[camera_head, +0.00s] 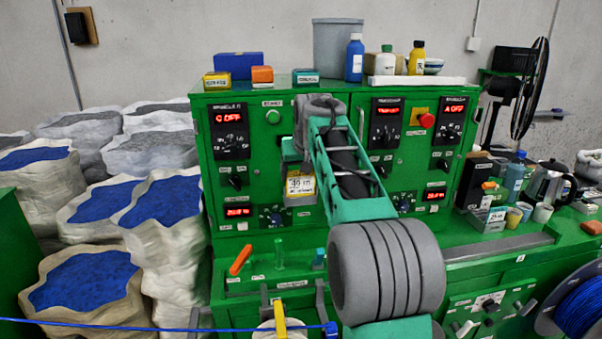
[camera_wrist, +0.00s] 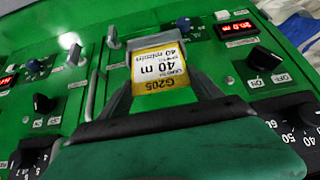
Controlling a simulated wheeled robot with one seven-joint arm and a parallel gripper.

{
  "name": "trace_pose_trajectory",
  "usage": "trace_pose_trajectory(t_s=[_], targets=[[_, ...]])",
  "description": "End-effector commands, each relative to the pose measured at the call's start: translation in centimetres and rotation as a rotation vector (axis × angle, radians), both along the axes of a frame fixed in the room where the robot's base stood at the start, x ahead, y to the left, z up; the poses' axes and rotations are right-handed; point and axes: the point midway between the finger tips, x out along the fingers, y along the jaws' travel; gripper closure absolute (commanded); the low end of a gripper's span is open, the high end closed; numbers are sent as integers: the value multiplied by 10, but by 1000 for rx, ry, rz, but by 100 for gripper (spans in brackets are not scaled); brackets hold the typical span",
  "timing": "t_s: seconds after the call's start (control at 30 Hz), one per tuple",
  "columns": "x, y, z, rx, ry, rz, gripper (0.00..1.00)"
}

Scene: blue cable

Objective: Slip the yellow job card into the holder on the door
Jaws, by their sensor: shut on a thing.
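A thin grey edge that looks like the holder (camera_wrist: 131,44) shows around the card's far end. I cannot tell how deep the card sits in it, or whether it is in it at all. In the head view my arm hides most of the gripper.
Control panels with knobs and red displays (camera_head: 230,130) flank the card. A red button (camera_head: 426,120) is at the right. Bottles and boxes stand on the cabinet top. A green ledge (camera_head: 270,270) with small tools juts out below. Sacks of blue granules (camera_head: 170,205) stand at the left.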

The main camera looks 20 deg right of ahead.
Motion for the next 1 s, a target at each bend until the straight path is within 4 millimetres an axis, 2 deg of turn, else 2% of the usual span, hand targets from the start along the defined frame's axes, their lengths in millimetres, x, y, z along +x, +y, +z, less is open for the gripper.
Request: trace_pose_trajectory(t_s=[0.03,0.07,0.3,0.37,0.67,1.0], targets=[[0,0,0,0,0,0,78],[0,0,0,0,0,0,26],[0,0,0,0,0,0,6],[0,0,0,0,0,0,1],[-2,0,3,0,-2,0,1],[-36,6,54,0,-2,0,1]])
